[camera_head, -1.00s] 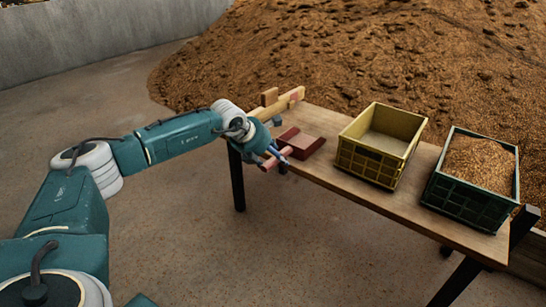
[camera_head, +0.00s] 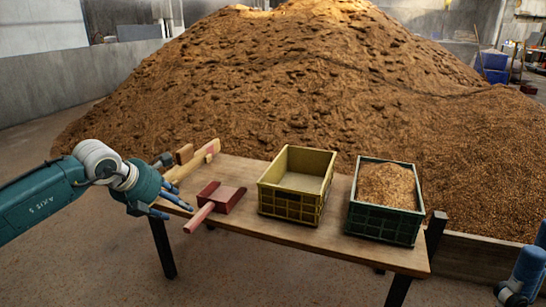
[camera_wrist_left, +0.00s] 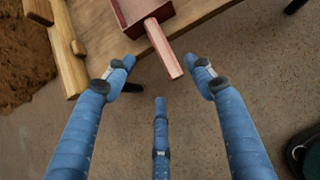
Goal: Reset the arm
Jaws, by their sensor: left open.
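My left gripper (camera_head: 172,204) is open and empty at the table's left end. Its fingers are spread in the left wrist view (camera_wrist_left: 162,82), with nothing between them. A red scoop (camera_head: 222,197) lies on the table, its pinkish handle (camera_head: 200,217) jutting over the front edge. In the left wrist view the scoop handle (camera_wrist_left: 164,48) points between the outer fingers but looks apart from them. My right gripper (camera_head: 515,290) shows only in part at the lower right edge; its opening cannot be made out.
The wooden table (camera_head: 335,235) bears a yellow crate (camera_head: 290,206), empty as far as shown, and a green crate (camera_head: 380,224) full of grain. A wooden tool (camera_head: 190,166) lies at the left end. A large grain pile (camera_head: 300,80) rises behind. Floor in front is clear.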

